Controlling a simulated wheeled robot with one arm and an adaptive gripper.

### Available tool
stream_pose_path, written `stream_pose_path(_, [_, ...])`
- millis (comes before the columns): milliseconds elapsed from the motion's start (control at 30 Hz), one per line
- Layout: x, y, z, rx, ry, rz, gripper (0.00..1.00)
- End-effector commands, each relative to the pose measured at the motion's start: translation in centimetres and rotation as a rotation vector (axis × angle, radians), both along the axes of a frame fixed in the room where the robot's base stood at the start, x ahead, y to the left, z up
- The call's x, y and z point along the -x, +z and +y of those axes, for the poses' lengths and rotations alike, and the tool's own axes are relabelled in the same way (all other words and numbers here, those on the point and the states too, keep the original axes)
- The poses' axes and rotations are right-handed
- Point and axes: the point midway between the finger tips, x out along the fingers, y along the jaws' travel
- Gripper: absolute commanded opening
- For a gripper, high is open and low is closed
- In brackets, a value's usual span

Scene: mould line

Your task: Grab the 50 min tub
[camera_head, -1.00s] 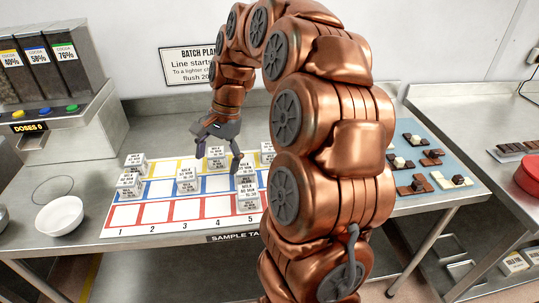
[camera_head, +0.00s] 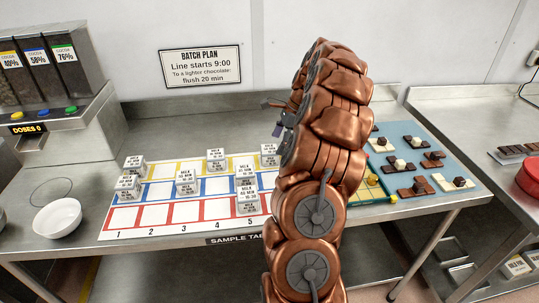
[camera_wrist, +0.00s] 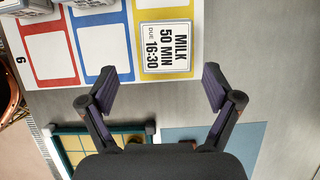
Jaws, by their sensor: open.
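A white tub labelled MILK 50 MIN, due 16:30 (camera_wrist: 166,48), lies upper middle in the wrist view, on the yellow square of column 6 of the sample mat (camera_wrist: 110,20). It appears to be the tub at the mat's back right in the head view (camera_head: 270,154), where its print is too small to read surely. My gripper (camera_wrist: 170,90) is open and empty in the wrist view. Its fingertips stand apart, below the tub in the picture and not around it. In the head view my gripper (camera_head: 270,117) shows partly, beside my arm, above the table.
Several similar tubs stand on the mat, including one on red column 5 (camera_head: 248,203). A green-framed yellow grid (camera_wrist: 72,143) and a blue mat with chocolates (camera_head: 410,140) lie to the right. A white bowl (camera_head: 58,217) and cocoa dispenser (camera_head: 60,105) are at left.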

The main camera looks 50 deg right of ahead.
Motion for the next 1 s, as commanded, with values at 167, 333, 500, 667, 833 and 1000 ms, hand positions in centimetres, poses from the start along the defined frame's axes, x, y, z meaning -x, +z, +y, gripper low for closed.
stream_pose_path(167, [-0.4, -0.9, 0.4, 0.000, 0.001, 0.000, 0.90])
stream_pose_path(333, [-1.1, -2.0, 0.9, -0.003, 0.003, 0.002, 0.90])
stream_pose_path(500, [-2.1, -4.1, 1.6, -0.005, 0.004, 0.002, 0.90])
stream_pose_path(667, [-2.4, -5.3, 1.9, -0.001, 0.004, 0.000, 0.90])
stream_pose_path(833, [-2.4, -5.4, 1.8, 0.001, 0.003, -0.001, 0.90])
stream_pose_path(1000, [-2.4, -5.4, 1.8, 0.001, 0.003, -0.001, 0.73])
